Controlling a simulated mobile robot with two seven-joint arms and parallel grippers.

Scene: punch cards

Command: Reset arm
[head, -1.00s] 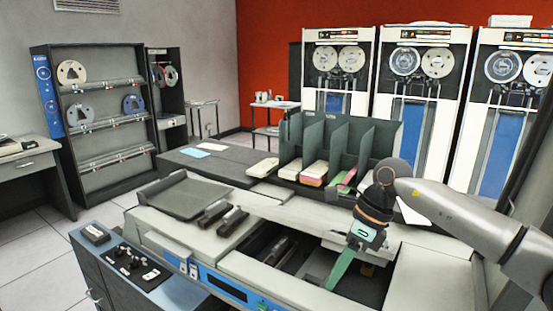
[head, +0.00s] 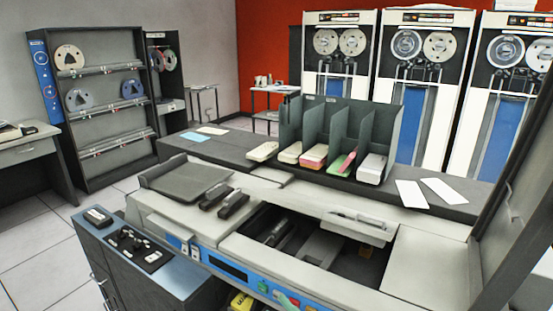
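Neither of my grippers shows in the head view now. The card machine (head: 430,262) stands in front of me with an open dark bay in its top. Inside the bay are a dark part (head: 277,232) and a grey plate (head: 322,247). Behind the machine, a green divided rack (head: 391,127) holds stacks of punch cards, among them a pink stack (head: 313,157) and a white stack (head: 372,168). A cream stack (head: 263,151) lies just left of the rack.
Two white cards (head: 411,194) lie on the dark counter right of the rack. A blue cabinet with a control panel (head: 132,247) stands at the front left. A raised dark-edged panel (head: 520,200) fills the right edge. Tape drives and a reel shelf (head: 110,108) stand behind.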

